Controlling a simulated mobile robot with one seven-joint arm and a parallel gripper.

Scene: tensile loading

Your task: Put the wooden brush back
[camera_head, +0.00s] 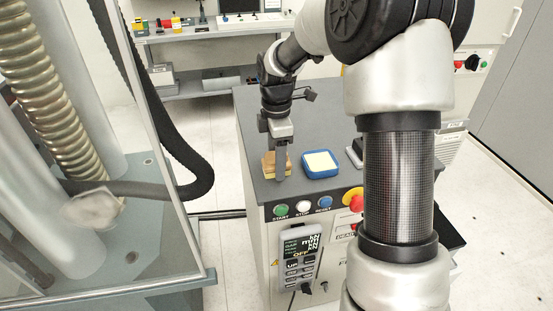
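The wooden brush (268,167), a tan block, is at the grey top of the control cabinet (330,105), near its front left edge. My gripper (280,175) points straight down at the brush, and one grey finger covers part of it. The other finger is hidden, so I cannot tell whether the gripper is open or shut on the brush. I cannot tell whether the brush rests on the top or is slightly raised.
A dark grey object (355,152) is partly hidden behind my arm. Cabinet buttons (303,207) and a handset (299,255) are in front. The testing machine (110,200) stands left.

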